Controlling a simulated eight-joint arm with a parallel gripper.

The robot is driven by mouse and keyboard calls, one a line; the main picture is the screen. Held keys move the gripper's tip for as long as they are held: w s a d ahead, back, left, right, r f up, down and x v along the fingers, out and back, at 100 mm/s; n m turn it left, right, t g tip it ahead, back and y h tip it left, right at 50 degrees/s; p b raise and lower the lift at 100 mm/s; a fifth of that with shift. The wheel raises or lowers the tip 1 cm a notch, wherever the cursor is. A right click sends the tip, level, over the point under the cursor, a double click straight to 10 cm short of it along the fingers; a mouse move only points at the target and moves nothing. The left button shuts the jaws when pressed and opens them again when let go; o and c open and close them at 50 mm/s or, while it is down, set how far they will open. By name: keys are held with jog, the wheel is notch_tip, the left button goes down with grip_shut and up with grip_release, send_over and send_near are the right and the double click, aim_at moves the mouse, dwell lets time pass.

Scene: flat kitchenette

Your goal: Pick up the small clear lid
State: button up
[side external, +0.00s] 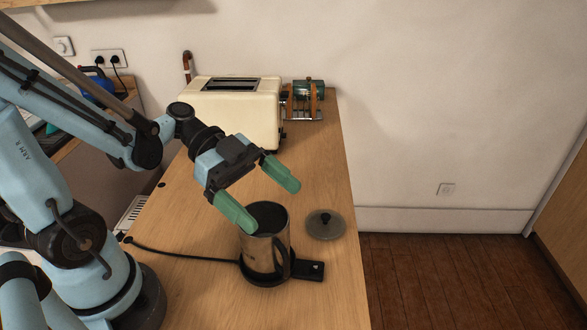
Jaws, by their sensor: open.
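The small clear lid (325,226) lies flat on the wooden counter, close to its right edge. It is a round, greyish see-through disc with a dark knob in the middle. My gripper (264,199) has two green fingers spread apart and is open and empty. It is up and to the left of the lid in the picture, near the top of a metal pot, and does not touch the lid. The lid is in full view.
The open metal pot (266,245) stands on a black base (309,270) just left of the lid, with a black cord running left. A cream toaster (232,109) and a green-and-wood item (306,98) stand at the back. The counter (318,295) is clear in front.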

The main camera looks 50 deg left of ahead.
jog(key=shift+r, duration=0.1)
dwell(0.3)
jog(key=shift+r, duration=2.4)
jog(key=n+g+y, duration=0.3)
jog(key=n+y, duration=1)
jog(key=n, duration=0.7)
send_over(326, 216)
notch_tip(326, 216, down, 14)
jog(key=shift+f, duration=2.8)
jog(key=c, duration=0.7)
jog(key=shift+r, duration=0.15)
